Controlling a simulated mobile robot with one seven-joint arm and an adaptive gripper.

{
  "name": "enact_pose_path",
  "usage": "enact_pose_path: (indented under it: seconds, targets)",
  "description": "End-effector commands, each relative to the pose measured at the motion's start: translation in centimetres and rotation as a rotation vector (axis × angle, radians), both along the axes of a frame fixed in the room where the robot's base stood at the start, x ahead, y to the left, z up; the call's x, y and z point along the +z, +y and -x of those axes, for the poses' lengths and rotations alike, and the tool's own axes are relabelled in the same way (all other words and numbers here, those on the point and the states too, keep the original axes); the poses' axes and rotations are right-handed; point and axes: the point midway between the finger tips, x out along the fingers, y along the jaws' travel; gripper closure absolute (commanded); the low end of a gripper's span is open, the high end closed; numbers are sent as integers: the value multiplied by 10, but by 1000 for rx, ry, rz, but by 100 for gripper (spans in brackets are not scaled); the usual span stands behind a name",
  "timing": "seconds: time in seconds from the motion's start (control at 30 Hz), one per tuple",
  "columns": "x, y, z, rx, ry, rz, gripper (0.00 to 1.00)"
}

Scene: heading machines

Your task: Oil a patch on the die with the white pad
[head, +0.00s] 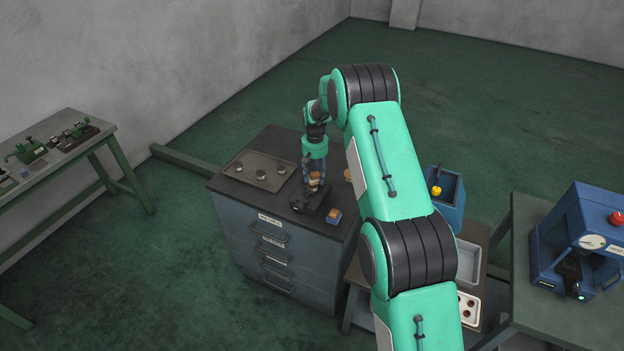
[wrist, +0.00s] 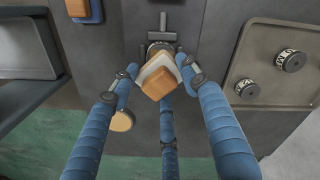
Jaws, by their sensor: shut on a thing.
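My gripper (head: 315,182) is shut on the white pad (wrist: 147,68). The pad has an orange-tan block as its back and a white face. It also shows small between the fingers in the head view (head: 315,177). The die (wrist: 158,47) is a round metal piece in a dark fixture (head: 306,202) on the cabinet top, partly hidden behind the pad in the wrist view. The pad is right over or against the die's near edge; I cannot tell whether they touch.
A blue pad with an orange back (head: 334,216) lies right of the fixture. A tray (head: 240,178) with several round metal pieces is on the left. A round tan-topped thing (wrist: 122,121) stands near my fingers. A blue bin (head: 452,210) with a yellow-topped item is further right.

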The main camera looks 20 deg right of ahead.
Motion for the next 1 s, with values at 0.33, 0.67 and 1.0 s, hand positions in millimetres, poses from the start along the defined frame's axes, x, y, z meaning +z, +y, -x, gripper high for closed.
enact_pose_path:
  seconds: [0.33, 0.67, 1.0]
  targets:
    - [38, -2, -2, 0, -1, 0, 75]
    - [67, -2, -2, 0, 0, 0, 75]
    - [81, -2, -1, 0, 1, 0, 75]
